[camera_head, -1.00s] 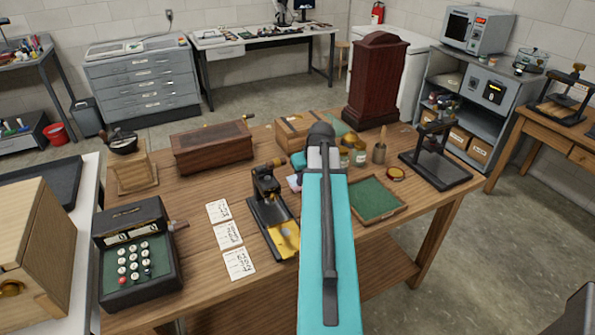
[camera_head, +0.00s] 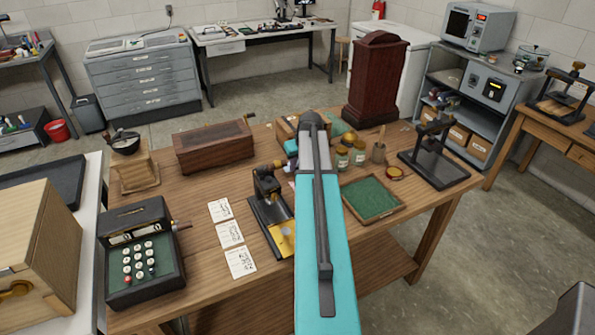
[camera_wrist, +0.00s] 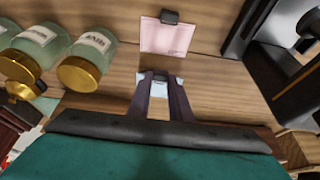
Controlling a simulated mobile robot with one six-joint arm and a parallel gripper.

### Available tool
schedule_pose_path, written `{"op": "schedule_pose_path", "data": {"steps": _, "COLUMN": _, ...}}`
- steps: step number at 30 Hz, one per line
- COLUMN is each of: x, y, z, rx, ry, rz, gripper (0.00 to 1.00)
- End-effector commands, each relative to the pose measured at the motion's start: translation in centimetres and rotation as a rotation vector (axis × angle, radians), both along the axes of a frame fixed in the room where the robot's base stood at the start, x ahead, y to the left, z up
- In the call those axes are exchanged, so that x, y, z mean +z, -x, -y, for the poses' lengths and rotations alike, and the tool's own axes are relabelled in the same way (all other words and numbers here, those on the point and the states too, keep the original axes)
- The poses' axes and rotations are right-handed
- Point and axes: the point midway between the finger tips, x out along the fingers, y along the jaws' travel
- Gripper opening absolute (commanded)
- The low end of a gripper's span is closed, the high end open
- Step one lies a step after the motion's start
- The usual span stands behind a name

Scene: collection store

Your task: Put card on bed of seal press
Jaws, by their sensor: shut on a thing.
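My gripper (camera_wrist: 161,80) is shut on a small dark tab, with a pale bluish-white card (camera_wrist: 142,80) showing at both sides of the fingertips. It is over the wooden table; the card shows mostly edge-on. In the head view my own arm hides the gripper and card. A pink card (camera_wrist: 167,38) with a black tab lies on the table beyond the fingertips. A black press with a yellow plate (camera_head: 282,236) stands left of my arm, and another black press with a flat dark base (camera_head: 440,174) stands at the right. I cannot tell which is the seal press.
Jars (camera_head: 342,158) stand right of my arm and at left in the wrist view (camera_wrist: 85,70). A green-lined tray (camera_head: 371,198) lies in front of them. Several white cards (camera_head: 230,234) and a keyed machine (camera_head: 140,250) are at left. A tall dark-red case (camera_head: 376,80) stands behind.

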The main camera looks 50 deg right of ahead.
Motion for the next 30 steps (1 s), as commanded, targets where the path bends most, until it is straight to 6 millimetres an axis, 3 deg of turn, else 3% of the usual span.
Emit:
{"op": "schedule_pose_path", "data": {"steps": 11, "x": -0.2, "y": 0.1, "z": 0.0, "rx": -0.001, "ry": 0.0, "rz": 0.0, "gripper": 0.0}}
{"op": "schedule_pose_path", "data": {"steps": 22, "x": -2.9, "y": 0.1, "z": 0.0, "rx": -0.001, "ry": -0.001, "rz": -0.001, "gripper": 0.0}}
{"op": "schedule_pose_path", "data": {"steps": 30, "x": -3.5, "y": 0.1, "z": 0.1, "rx": -0.001, "ry": 0.001, "rz": 0.001, "gripper": 0.0}}
